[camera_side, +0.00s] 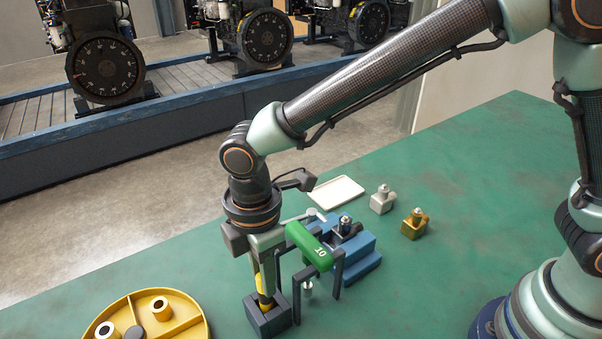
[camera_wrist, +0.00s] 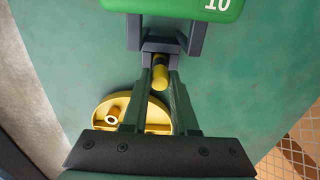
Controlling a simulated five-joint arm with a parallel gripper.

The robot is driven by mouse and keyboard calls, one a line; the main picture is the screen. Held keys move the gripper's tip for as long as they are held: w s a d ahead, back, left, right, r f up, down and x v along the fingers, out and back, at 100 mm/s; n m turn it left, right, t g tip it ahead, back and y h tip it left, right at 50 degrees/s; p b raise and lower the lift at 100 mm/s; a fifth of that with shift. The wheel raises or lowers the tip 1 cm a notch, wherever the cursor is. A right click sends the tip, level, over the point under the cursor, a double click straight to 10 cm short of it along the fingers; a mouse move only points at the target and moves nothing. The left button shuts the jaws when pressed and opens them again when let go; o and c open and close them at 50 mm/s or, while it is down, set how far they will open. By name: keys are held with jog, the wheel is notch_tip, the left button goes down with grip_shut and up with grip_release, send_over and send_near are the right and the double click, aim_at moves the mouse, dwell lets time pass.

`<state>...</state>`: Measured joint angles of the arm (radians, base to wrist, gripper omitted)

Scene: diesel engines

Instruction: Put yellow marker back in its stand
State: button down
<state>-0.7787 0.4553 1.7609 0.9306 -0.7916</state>
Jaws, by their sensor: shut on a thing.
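The yellow marker (camera_side: 264,299) is upright, or nearly so, between the fingers of my gripper (camera_side: 266,283). My gripper is shut on it, pointing down. The marker's lower end is at the open top of the dark grey stand (camera_side: 268,319); I cannot tell how deep it sits. In the wrist view the marker (camera_wrist: 160,76) shows between the fingertips (camera_wrist: 161,66), with the grey stand (camera_wrist: 160,46) just beyond it. The fingers hide part of the marker.
A green block marked 10 (camera_side: 309,246) on a dark frame stands close to the right of my gripper. Behind it are a blue fixture (camera_side: 362,257), a white tray (camera_side: 336,192) and two small fittings. A yellow divided round tray (camera_side: 186,304) lies front left. The table's right is clear.

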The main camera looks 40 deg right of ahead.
jog(key=shift+c, duration=0.8)
grip_release()
jog(key=shift+r, duration=0.45)
jog(key=shift+r, duration=0.35)
jog(key=shift+r, duration=0.95)
jog(key=shift+r, duration=3)
